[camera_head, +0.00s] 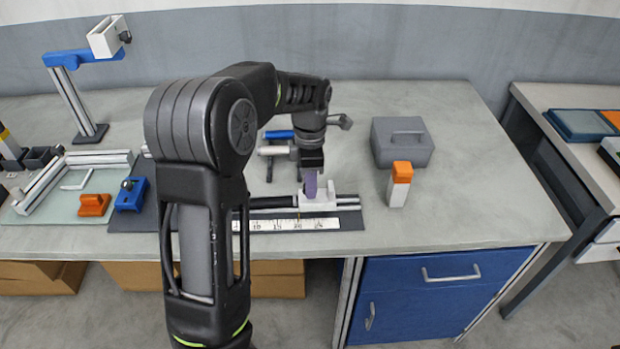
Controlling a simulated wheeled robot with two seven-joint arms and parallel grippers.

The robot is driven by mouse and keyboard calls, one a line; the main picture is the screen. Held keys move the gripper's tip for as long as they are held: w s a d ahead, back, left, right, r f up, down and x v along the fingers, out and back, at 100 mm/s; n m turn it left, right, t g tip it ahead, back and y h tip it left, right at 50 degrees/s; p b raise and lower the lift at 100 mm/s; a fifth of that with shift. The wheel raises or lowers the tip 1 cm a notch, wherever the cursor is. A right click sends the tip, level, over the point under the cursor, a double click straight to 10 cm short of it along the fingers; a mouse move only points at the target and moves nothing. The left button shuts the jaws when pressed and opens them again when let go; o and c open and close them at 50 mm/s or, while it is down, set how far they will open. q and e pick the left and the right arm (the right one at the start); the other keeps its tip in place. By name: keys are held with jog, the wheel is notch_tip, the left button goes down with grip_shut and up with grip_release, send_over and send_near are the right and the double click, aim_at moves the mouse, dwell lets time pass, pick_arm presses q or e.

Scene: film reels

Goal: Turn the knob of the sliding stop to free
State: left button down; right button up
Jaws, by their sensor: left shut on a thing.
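My left arm reaches across the bench and my left gripper (311,172) points down over the sliding stop. The sliding stop (321,201) is a white block on a dark rail (347,200). A white scale strip (290,224) with numbers runs along the front of the rail. My forearm hides the left part of the rail and scale. The knob's marking is too small to read. My right gripper is not in view.
A grey box with a handle (402,142) and a white bottle with an orange cap (399,183) stand right of the stop. A blue clamp (131,194), an orange block (95,205) and a lamp-like stand (80,92) are at left.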

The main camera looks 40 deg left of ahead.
pick_arm(q)
jog(key=shift+r+n, duration=0.1)
jog(key=shift+n, duration=0.8)
jog(key=c, duration=1)
grip_release()
jog(key=shift+c, duration=0.2)
notch_tip(320, 180, up, 8)
jog(key=shift+f, duration=0.15)
